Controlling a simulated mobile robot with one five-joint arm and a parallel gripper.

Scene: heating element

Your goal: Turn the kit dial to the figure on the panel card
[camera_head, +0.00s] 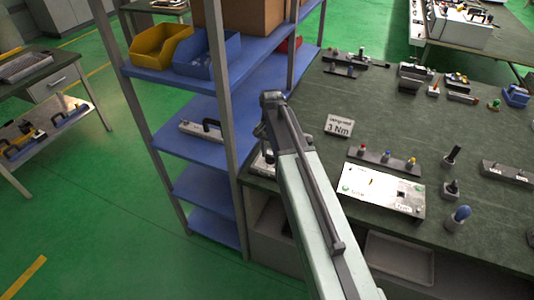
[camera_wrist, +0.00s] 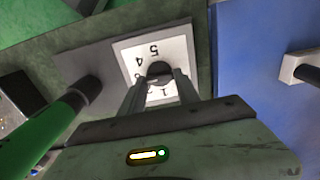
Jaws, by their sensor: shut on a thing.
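My gripper (camera_wrist: 160,80) is shut on the dark dial knob (camera_wrist: 159,68) at the middle of the face. The fingers hide part of the scale, and I cannot tell which figure the knob points to.
In the head view, a blue shelf rack (camera_head: 185,122) stands left of my arm. A white panel (camera_head: 382,190) and several tools occupy the bench.

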